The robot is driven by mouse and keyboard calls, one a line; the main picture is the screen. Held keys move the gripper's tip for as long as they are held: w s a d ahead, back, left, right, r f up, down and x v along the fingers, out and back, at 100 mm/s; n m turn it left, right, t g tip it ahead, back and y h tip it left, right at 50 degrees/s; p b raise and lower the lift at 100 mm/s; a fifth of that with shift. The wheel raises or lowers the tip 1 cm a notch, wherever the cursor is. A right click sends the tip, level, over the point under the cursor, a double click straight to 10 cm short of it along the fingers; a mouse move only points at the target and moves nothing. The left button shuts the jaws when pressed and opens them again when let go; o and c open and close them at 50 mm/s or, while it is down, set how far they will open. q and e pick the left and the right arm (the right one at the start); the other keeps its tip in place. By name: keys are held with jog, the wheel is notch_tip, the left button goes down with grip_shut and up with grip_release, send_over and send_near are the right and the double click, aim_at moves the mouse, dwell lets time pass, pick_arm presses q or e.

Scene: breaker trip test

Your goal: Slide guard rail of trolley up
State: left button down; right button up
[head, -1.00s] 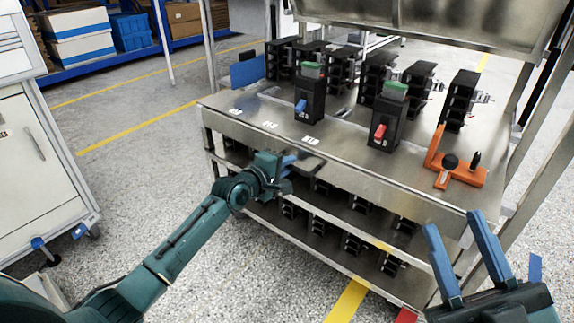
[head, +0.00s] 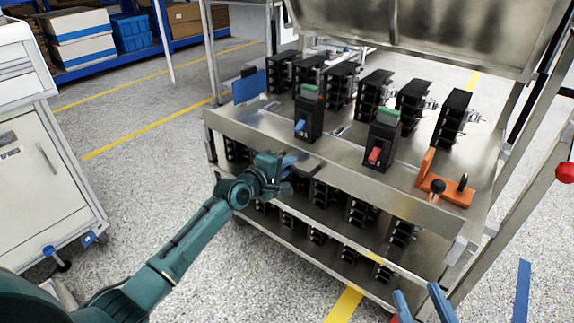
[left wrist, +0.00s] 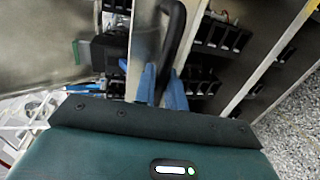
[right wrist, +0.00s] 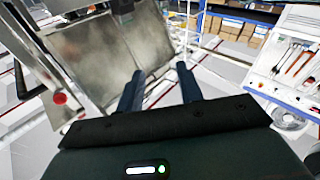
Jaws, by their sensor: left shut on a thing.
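The trolley (head: 335,165) is a steel bench with a top deck and lower shelves. A black handle (head: 307,165) sticks out at its front edge. My left gripper (head: 287,168) is shut on this handle. In the left wrist view the black bar (left wrist: 177,40) runs between the blue fingertips (left wrist: 161,80). A large steel panel (head: 420,35) stands above the far side of the deck. I cannot tell which part is the guard rail. My right gripper (head: 425,300) is low at the bottom edge; its fingers (right wrist: 160,85) are apart and empty in the right wrist view.
Black breakers stand on the deck, among them one with a blue lever (head: 308,118) and one with a red lever (head: 382,143). An orange fixture (head: 445,188) sits at the right. A white cabinet (head: 40,150) stands left. Floor between it and the trolley is clear.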

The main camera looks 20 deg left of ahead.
pick_arm(q)
jog(key=c, duration=1.5)
grip_release()
jog(key=shift+r, duration=0.35)
jog(key=shift+c, duration=0.2)
pick_arm(e)
jog(key=shift+r, duration=0.1)
